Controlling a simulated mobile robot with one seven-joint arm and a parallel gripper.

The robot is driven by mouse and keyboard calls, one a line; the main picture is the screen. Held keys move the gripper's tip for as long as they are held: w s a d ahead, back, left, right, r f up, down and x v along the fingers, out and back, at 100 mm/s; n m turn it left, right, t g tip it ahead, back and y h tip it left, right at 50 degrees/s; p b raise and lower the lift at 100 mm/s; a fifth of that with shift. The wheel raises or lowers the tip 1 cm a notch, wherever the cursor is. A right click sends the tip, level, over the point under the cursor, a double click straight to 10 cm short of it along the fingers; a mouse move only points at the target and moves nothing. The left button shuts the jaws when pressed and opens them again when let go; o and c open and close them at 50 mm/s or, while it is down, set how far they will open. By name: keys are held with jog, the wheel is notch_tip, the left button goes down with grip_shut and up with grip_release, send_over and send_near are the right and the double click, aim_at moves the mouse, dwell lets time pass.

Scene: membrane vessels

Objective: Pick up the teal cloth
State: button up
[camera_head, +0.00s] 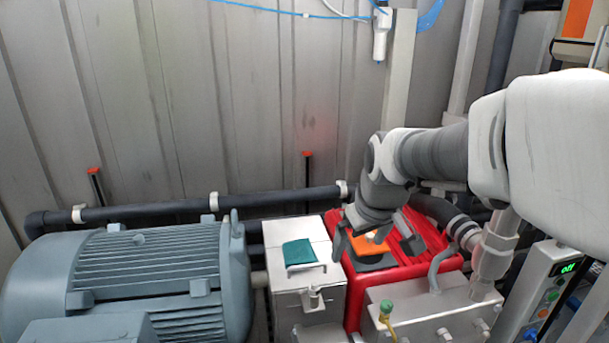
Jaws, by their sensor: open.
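The teal cloth (299,253) lies flat on top of a light grey metal box (318,248), and its lower edge looks pale. My gripper (358,250) is at the end of my arm, which reaches in from the right. It is open and points down over the red case, to the right of the cloth and apart from it. An orange and dark grey object (372,252) shows below and between the fingers; I cannot tell whether they touch it.
A large blue-grey motor (150,270) stands at the left. The red case (420,262) adjoins the metal box on the right. Another metal box with fittings (425,305) is in front. A dark pipe (270,199) runs behind along the wall.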

jog(key=w+a+f+n+y+b, duration=0.1)
jog(key=w+a+f+n+y, duration=0.25)
jog(key=w+f, duration=0.9)
jog(key=n+y+b, duration=0.1)
jog(key=y+b, duration=0.1)
send_near(303, 259)
jog(key=shift+w+a+f+n+t+b, duration=0.15)
jog(key=shift+w+a+f+b, duration=0.05)
jog(key=shift+a+f+b, duration=0.25)
jog(key=shift+w+a+f+n+t+b, duration=0.1)
jog(key=shift+w+a+f+t+b, duration=0.15)
jog(key=shift+f+b, duration=0.25)
jog(key=shift+b+x, duration=0.7)
jog(key=shift+x, duration=0.15)
jog(key=shift+a+r, duration=0.1)
jog(key=shift+a, duration=0.05)
jog(key=shift+b+x, duration=1.15)
jog(key=shift+x, duration=0.15)
jog(key=shift+s, duration=0.1)
jog(key=shift+c, duration=0.6)
grip_shut()
